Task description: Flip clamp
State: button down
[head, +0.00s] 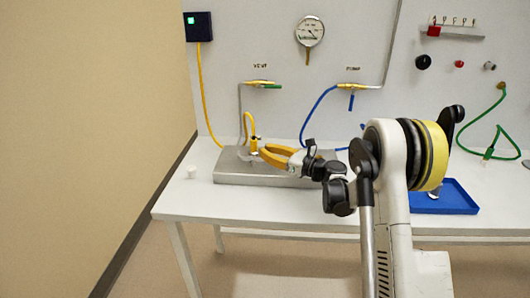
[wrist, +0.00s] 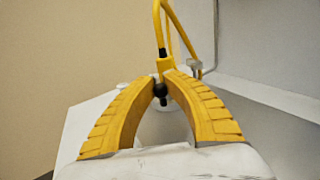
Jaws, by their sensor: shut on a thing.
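My gripper (head: 262,153) has two yellow fingers and sits low over the left part of a grey metal block (head: 265,180). In the wrist view the fingertips (wrist: 162,82) close around a small fitting with a yellow collar (wrist: 165,64) and a dark round knob (wrist: 160,90). A yellow hose (wrist: 158,22) with a dark lower end rises from this fitting. The fitting also shows at the fingertips in the head view (head: 254,144). I cannot tell whether it is the clamp, or which way a clamp is flipped. The fingers hide part of it.
A small white cup (head: 191,172) stands left of the block. A blue tray (head: 458,198) lies at the right. Hoses run from the vent valve (head: 262,84) and pump valve (head: 354,86) on the back panel. The white bench (head: 180,205) is bare at front left.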

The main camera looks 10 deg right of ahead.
aim_at(255, 146)
jog(key=n+g+y, duration=0.1)
jog(key=g, duration=0.1)
jog(key=w+n+g+y, duration=0.1)
jog(key=n+g+y, duration=0.1)
jog(key=w+n+g+y, duration=0.1)
jog(key=shift+d+n+g+p, duration=0.3)
jog(key=shift+d+g+p, duration=0.05)
jog(key=shift+g, duration=0.05)
jog(key=shift+w+n+g+y, duration=0.35)
jog(key=shift+n+g, duration=0.35)
jog(key=shift+g, duration=0.35)
jog(key=shift+w+n+g+y, duration=0.25)
jog(key=shift+n+g+y, duration=0.2)
jog(key=shift+n+g, duration=0.45)
jog(key=shift+a+g, duration=0.1)
jog(key=shift+g, duration=0.45)
jog(key=c, duration=1.4)
grip_release()
jog(key=shift+w, duration=0.1)
notch_tip(255, 146, up, 10)
jog(key=shift+r, duration=0.1)
